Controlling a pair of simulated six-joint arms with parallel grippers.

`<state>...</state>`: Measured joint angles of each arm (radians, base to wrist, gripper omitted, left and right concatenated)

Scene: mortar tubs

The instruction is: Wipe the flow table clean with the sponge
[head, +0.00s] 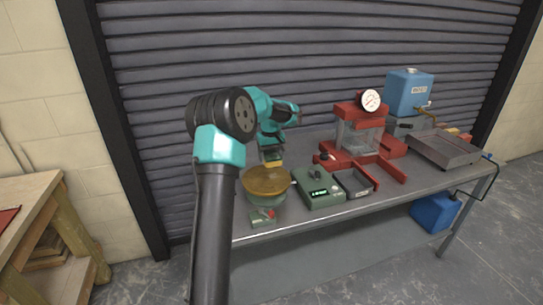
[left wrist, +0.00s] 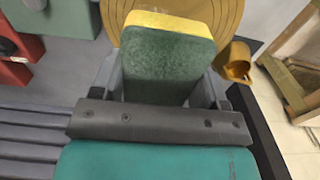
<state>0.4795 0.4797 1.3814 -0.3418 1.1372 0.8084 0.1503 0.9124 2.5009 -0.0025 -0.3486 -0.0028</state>
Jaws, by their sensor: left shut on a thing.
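The flow table is a round brass disc (head: 267,181) on a green base (head: 265,199), standing near the front left of the grey workbench. The disc also fills the top of the left wrist view (left wrist: 228,14). My left gripper (head: 271,156) is shut on the sponge, a green block with a yellow layer (left wrist: 166,66), at the far edge of the disc in the head view. The yellow side of the sponge (head: 273,164) faces the disc. I cannot tell whether it touches. My left forearm hides the area left of the disc. My right gripper is not in view.
A brass cup-like piece (left wrist: 236,64) sits beside the disc. A small button box (head: 262,217) is in front, and a green control box (head: 319,191) and dark tray (head: 355,183) stand to the right. Further right are a red press (head: 350,157) and blue tank (head: 408,94).

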